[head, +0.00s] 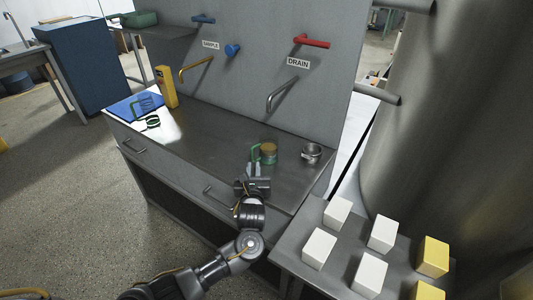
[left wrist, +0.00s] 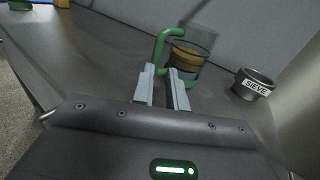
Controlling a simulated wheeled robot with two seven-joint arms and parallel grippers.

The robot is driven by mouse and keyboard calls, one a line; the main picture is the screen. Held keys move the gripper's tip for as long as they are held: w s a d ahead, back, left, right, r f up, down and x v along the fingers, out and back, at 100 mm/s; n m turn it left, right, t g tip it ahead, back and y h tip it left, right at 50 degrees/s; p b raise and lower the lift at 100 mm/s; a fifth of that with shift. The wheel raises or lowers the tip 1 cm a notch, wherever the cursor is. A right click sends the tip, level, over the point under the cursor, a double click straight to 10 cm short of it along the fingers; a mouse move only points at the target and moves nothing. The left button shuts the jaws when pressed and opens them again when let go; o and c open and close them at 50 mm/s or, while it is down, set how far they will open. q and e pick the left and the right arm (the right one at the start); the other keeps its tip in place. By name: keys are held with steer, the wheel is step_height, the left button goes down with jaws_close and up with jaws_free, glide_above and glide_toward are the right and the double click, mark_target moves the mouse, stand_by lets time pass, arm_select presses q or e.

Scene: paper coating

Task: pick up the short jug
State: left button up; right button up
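A clear jug (head: 268,153) with a green handle and amber contents stands on the metal counter below the drain spout. It also shows in the left wrist view (left wrist: 189,52), with its green handle (left wrist: 158,50) towards my gripper. My left gripper (head: 254,170) is at the near side of this jug. Its two fingers are apart, with the lower end of the handle showing between or just beyond the fingertips; I cannot tell if they touch. The fingers hide part of the jug's base. Another clear jug with a green handle (head: 148,103) stands at the counter's left end. My right gripper is not in view.
A metal sieve cup (head: 311,153) stands close right of the amber jug. The wall with sample and drain spouts (head: 281,95) rises behind. A yellow box (head: 166,86) stands at left. White and yellow blocks lie on a table (head: 300,236) at right. The counter's middle is clear.

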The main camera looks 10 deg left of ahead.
mark_target(253, 157)
arm_select(q)
steer(key=shift+w+a, duration=0.15)
steer(key=shift+w, duration=0.3)
steer(key=shift+w+a+r, duration=0.1)
steer(key=shift+a, duration=0.05)
steer(key=shift+w, duration=0.2)
steer(key=x, duration=0.3)
steer(key=shift+w+a+f, duration=0.2)
steer(key=shift+w, duration=0.15)
steer(key=shift+w+a, duration=0.1)
steer(key=shift+w, duration=0.4)
jaws_close()
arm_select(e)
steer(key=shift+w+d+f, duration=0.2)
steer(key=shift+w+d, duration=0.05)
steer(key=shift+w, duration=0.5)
arm_select(q)
steer(key=shift+r, duration=0.1)
